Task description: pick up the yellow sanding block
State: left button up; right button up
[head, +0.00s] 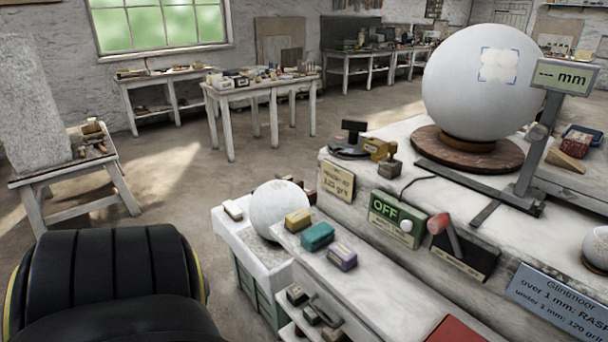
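The yellow sanding block (298,220) lies on a narrow pale ledge in front of the workbench. It is the farthest of a row of three blocks, with a teal block (317,237) and a purple block (342,257) nearer to me. It stands just right of a small white plaster sphere (278,209) and looks clear on top. Neither of my grippers is in view, so nothing shows in their grasp.
A large plaster sphere (482,84) rests on a round wooden base (468,152) on the bench. A control panel reading OFF (396,220), a red-handled lever (447,232) and a "mm" display (562,77) stand nearby. More small blocks (313,314) lie on a lower shelf.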

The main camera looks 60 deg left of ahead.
aim_at(296, 222)
jog(key=z, duration=0.4)
jog(key=k, duration=0.95)
jog(key=u, duration=0.75)
jog(key=i, duration=0.85)
jog(key=u, duration=1.2)
jog(key=i, duration=0.2)
jog(key=u, duration=0.2)
